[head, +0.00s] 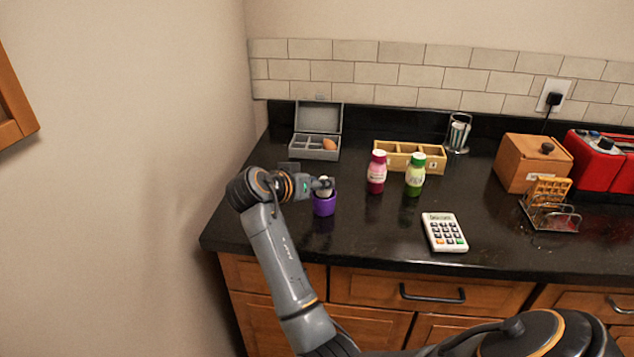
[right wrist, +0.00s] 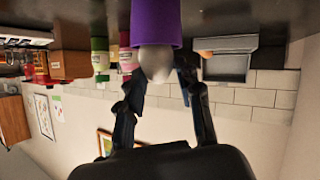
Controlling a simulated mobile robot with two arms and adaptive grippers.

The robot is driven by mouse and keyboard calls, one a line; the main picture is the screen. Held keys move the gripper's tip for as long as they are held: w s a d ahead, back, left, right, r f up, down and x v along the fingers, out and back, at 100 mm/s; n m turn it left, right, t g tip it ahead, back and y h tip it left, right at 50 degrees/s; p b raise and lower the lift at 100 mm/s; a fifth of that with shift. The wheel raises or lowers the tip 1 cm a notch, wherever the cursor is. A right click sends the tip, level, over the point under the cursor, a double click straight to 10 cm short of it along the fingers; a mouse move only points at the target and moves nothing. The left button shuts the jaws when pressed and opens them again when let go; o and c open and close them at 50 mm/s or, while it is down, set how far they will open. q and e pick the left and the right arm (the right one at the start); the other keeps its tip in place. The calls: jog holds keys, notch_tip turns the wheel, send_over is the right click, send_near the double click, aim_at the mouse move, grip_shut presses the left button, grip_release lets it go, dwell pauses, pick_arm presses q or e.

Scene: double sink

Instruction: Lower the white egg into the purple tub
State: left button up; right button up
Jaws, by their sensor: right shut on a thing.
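The purple tub (head: 324,206) stands upright on the dark counter near its left end. It also shows in the right wrist view (right wrist: 155,22), which is upside down. My right gripper (head: 319,184) is at the tub's mouth, shut on the white egg (right wrist: 156,60). In the right wrist view its fingers are on either side of the egg. The egg overlaps the tub's mouth; how far inside it sits I cannot tell. In the head view the gripper partly hides the egg. My left gripper is not in view.
A grey box (head: 317,147) with its lid up holds a brown egg (head: 329,144) behind the tub. A pink bottle (head: 376,173) and a green bottle (head: 415,177) stand to the right, before a wooden divided tray (head: 431,162). A calculator (head: 444,232) lies nearer the front.

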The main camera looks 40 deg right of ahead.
jog(key=shift+f+b, duration=0.3)
jog(key=shift+f, duration=0.25)
dwell(0.4)
jog(key=o, duration=0.9)
jog(key=v, duration=0.7)
jog(key=shift+a+r, duration=0.1)
jog(key=shift+a, duration=0.15)
